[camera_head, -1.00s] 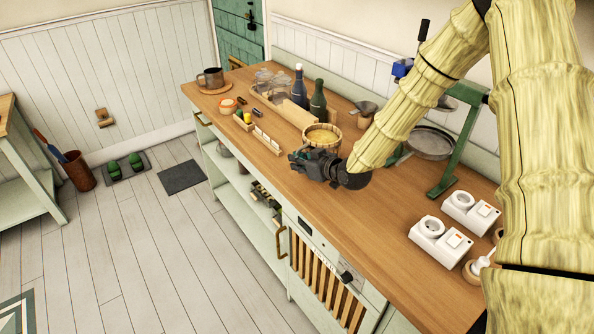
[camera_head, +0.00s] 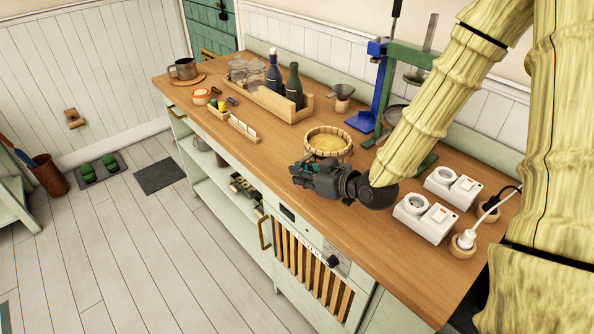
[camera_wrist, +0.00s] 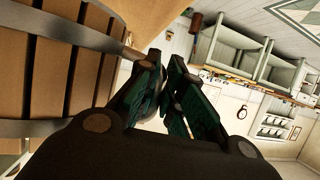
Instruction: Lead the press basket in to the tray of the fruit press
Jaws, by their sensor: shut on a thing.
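The press basket (camera_head: 345,154) is a round tub of wooden slats with metal bands and yellow contents, standing upright at the middle of the counter. In the wrist view the basket (camera_wrist: 50,65) fills the left side, close up. My gripper (camera_head: 301,173) is at its near side. In the wrist view the gripper (camera_wrist: 165,65) is shut on the basket's side; the exact hold is unclear. I cannot tell whether the basket touches the counter. The fruit press (camera_head: 412,54) has a green frame behind my arm. Its round grey tray (camera_head: 394,114) is partly hidden by my arm.
A blue stand (camera_head: 377,88) is left of the press, beside a funnel on a wooden holder (camera_head: 342,98). A wooden caddy (camera_head: 285,112) with bottles stands farther left. White socket boxes (camera_head: 425,215) lie to the right. Bare counter is between basket and press.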

